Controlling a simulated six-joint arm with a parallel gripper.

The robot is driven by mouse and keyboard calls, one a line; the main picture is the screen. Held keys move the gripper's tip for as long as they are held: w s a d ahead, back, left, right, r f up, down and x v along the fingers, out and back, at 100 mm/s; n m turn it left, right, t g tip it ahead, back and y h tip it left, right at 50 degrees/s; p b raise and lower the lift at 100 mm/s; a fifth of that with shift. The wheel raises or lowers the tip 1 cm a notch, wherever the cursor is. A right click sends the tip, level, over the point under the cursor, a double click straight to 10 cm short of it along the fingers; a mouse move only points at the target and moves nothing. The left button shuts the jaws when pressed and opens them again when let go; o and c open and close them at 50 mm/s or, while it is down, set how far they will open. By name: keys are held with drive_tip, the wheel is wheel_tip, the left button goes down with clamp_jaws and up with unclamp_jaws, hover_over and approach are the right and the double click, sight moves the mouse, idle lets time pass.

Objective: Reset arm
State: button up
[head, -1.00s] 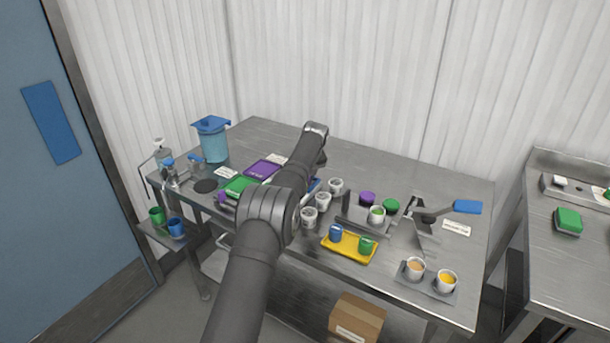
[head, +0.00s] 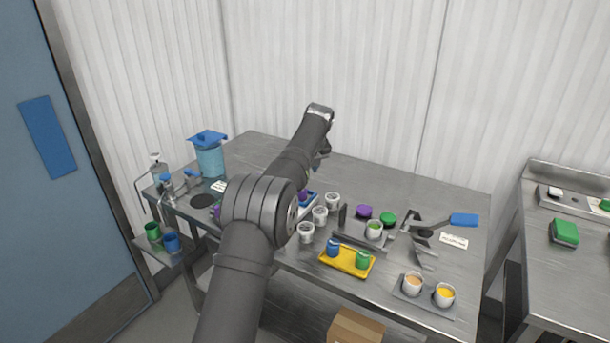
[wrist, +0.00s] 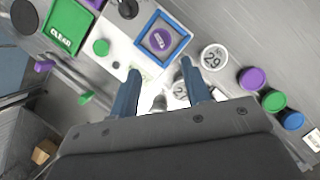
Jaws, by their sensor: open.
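My arm reaches over the steel table (head: 420,180), with its wrist raised above the table's middle. My gripper (wrist: 158,82) shows in the wrist view as two blue fingers, spread apart with nothing held between them. In the head view it is mostly hidden behind my arm. Below the fingers, a blue square frame (wrist: 188,42) holds a purple disc (wrist: 162,39). White numbered cups (wrist: 213,58) stand beside it; one is partly behind a finger.
A yellow tray (head: 347,269) holds a blue and a green cup. Beside it are a metal stand with a blue-handled tool (head: 464,220) and a grey tray with two filled cups (head: 426,301). A blue-lidded container (head: 209,157) stands back left. The table's back right is bare.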

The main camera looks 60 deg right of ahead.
idle(0.4)
drive_tip(key=x, duration=1.2)
drive_tip(key=shift+f, duration=0.15)
wheel_tip(320, 180, up, 2)
drive_tip(key=shift+r, duration=0.7)
drive_tip(key=shift+f, duration=0.1)
